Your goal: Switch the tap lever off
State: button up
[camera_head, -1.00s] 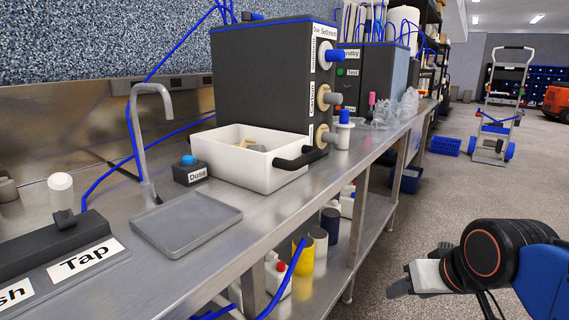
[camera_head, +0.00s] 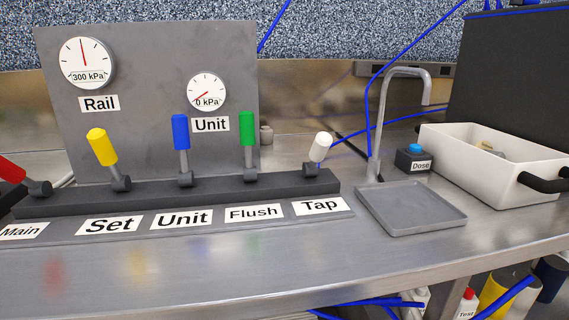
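The tap lever (camera_head: 320,149) has a white knob and stands on the dark lever bar above the "Tap" label (camera_head: 318,206). It leans slightly to the right. It is the rightmost of several levers on the bar. The curved metal tap (camera_head: 374,125) stands to its right, over a flat grey tray (camera_head: 410,207); I see no water stream. My gripper is outside this view.
Red, yellow (camera_head: 102,147), blue (camera_head: 180,132) and green (camera_head: 247,129) levers stand to the left. Two gauges read 300 kPa (camera_head: 87,63) and 0 kPa (camera_head: 206,92). A Dose button (camera_head: 414,158) and white bin (camera_head: 490,170) are at right. The bench front is clear.

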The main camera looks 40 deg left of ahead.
aim_at(322, 140)
jog(key=u, duration=1.35)
jog(key=k+l, duration=0.1)
jog(key=l, duration=0.25)
